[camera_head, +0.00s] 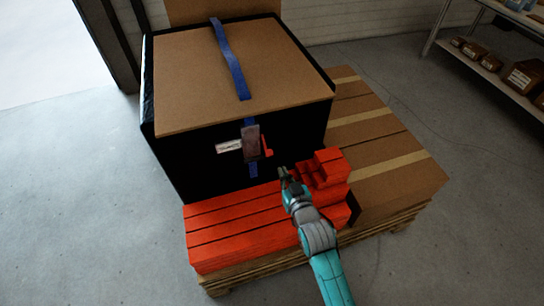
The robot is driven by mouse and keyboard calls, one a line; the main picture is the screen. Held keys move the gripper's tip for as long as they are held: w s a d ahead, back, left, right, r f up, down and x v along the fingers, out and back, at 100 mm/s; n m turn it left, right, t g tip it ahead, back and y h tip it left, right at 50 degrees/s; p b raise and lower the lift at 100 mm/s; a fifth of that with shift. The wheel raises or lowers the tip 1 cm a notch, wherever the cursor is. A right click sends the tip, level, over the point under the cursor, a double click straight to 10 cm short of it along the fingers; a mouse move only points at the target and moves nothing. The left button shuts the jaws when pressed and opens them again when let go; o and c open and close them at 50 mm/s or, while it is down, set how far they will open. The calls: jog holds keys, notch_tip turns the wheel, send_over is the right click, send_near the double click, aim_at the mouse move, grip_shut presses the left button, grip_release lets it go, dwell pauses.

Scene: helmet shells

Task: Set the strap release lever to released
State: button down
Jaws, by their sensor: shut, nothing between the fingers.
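A blue strap (229,62) runs over the top of a large black-sided box (195,165) with a brown lid and down its front face. A grey-brown buckle body (251,143) sits on the strap on that front face. A small red lever (267,147) sticks out at the buckle's right side. I cannot tell its exact setting. My gripper (283,172) is shut and empty. In the picture it is just below and right of the red lever, with a small gap between them.
Flat red stacked pieces (235,226) and a stepped red pile (330,167) lie in front of the box, close to my arm. Brown cartons (385,140) stand at right on a wooden pallet (255,275). A shelf (490,72) with boxes is at upper right. Grey floor is free at left.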

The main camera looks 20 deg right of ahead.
send_near(269, 151)
jog(key=w+r, duration=0.2)
jog(key=w, duration=0.2)
jog(key=shift+w+f, duration=0.55)
jog(key=shift+f, duration=0.25)
jog(key=shift+w+f, duration=0.55)
jog(key=shift+f, duration=0.25)
